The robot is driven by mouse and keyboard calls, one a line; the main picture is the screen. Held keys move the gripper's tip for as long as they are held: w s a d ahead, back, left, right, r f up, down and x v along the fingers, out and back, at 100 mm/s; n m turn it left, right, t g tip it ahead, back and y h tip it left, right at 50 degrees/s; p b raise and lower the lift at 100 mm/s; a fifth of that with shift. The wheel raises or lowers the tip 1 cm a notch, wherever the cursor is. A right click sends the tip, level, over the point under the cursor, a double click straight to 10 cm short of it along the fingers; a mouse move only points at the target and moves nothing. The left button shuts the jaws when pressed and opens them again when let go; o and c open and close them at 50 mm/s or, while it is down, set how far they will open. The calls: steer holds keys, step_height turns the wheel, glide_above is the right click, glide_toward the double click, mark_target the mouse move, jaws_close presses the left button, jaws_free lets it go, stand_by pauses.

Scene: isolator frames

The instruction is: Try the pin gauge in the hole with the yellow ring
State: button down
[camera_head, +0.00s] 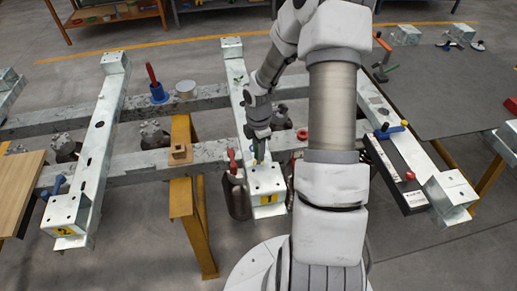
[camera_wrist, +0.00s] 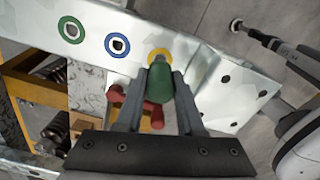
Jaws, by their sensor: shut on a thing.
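My gripper (camera_wrist: 161,85) is shut on the green handle of the pin gauge (camera_wrist: 160,88) in the wrist view. The handle's narrow end reaches the lower edge of the yellow ring (camera_wrist: 165,52) on the pale metal beam (camera_wrist: 222,82). The pin itself is hidden, so I cannot tell if it is in the hole. A green ring (camera_wrist: 71,18) and a blue ring (camera_wrist: 108,44) mark two holes to the left, both empty. In the head view my gripper (camera_head: 258,152) is low over the beam, just behind its end block marked 1 (camera_head: 266,183).
A red-handled clamp (camera_head: 232,160) stands close left of the gripper; red parts (camera_wrist: 153,113) show below the handle in the wrist view. A dark grey table (camera_head: 445,90) lies right, a wooden board (camera_head: 18,190) left. Cross beams (camera_head: 130,170) run behind.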

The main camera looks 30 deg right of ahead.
steer(key=shift+f+b, duration=1.3)
steer(key=shift+f, duration=0.8)
stand_by(0.3)
steer(key=shift+r, duration=0.15)
stand_by(0.4)
step_height(320, 180, up, 7)
steer(key=p, duration=0.7)
steer(key=shift+r, duration=0.2)
